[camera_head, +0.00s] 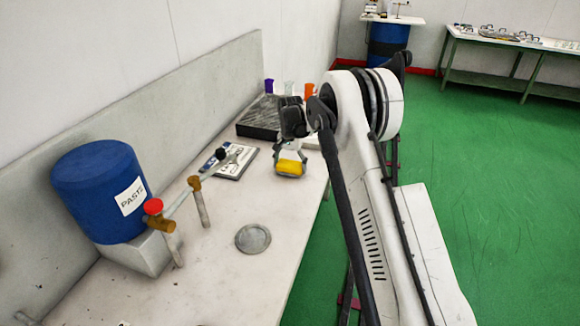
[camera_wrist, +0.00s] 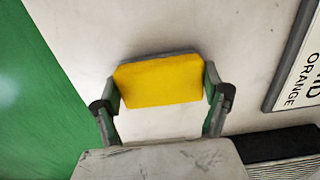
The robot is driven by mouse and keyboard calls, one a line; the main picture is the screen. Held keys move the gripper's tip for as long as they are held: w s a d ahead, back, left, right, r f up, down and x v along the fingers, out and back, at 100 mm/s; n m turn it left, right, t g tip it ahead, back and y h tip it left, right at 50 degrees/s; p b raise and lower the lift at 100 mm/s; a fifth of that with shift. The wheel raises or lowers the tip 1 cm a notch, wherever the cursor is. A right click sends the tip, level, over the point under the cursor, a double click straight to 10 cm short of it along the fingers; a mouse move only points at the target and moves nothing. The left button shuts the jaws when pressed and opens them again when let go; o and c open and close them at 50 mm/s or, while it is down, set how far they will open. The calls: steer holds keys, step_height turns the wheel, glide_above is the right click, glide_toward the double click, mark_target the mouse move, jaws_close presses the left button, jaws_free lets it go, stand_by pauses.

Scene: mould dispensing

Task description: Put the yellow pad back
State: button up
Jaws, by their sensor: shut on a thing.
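The yellow pad (camera_head: 290,168) is at the end of my gripper (camera_head: 291,160), over the far half of the white bench (camera_head: 215,290). In the wrist view the yellow pad (camera_wrist: 159,81) sits between the two fingers of my gripper (camera_wrist: 162,90), which are shut on its left and right sides. A dark grey edge shows along the far side of the pad. Whether the pad touches the bench or hangs just above it, I cannot tell.
A sign board (camera_head: 229,160) lies left of my gripper. A dark box (camera_head: 258,120) and coloured containers stand behind. The blue PASTE drum (camera_head: 100,190), its red-handled tap (camera_head: 154,207) and a round metal dish (camera_head: 253,239) are nearer. The green floor (camera_head: 480,160) lies right.

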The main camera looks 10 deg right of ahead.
steer(key=shift+f, duration=0.1)
steer(key=shift+f, duration=0.1)
steer(key=o, duration=1.3)
